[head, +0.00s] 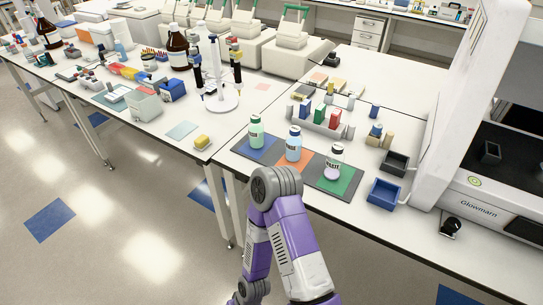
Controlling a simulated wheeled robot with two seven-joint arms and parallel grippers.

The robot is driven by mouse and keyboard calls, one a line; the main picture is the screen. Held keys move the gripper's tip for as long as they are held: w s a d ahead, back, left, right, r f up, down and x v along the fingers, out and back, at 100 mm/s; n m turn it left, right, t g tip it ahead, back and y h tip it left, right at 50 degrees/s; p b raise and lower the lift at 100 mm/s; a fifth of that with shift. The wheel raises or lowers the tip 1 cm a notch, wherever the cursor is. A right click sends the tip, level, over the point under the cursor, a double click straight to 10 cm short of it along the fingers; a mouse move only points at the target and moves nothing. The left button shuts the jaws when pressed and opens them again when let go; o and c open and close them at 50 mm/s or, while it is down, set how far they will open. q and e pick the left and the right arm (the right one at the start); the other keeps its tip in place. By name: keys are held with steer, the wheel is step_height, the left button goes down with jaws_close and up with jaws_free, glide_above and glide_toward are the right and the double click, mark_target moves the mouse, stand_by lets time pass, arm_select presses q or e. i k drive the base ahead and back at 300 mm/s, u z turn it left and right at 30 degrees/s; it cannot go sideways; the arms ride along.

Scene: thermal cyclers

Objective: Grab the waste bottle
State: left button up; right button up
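The waste bottle (333,163) is clear with a dark label band and pale lilac contents. It stands upright on a green mat (347,184) near the front edge of the bench. Neither gripper shows.
Two open bins, a black one (395,162) and a blue one (383,194), sit right of the waste bottle. A rack of colored bottles (320,123) stands behind it. The large white Glowmarn machine (480,187) fills the right. A pipette stand (220,98) is at left.

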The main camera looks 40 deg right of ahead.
mark_target(335, 157)
steer(key=u, duration=0.55)
steer(key=i, duration=1.15)
steer(key=z, duration=2.75)
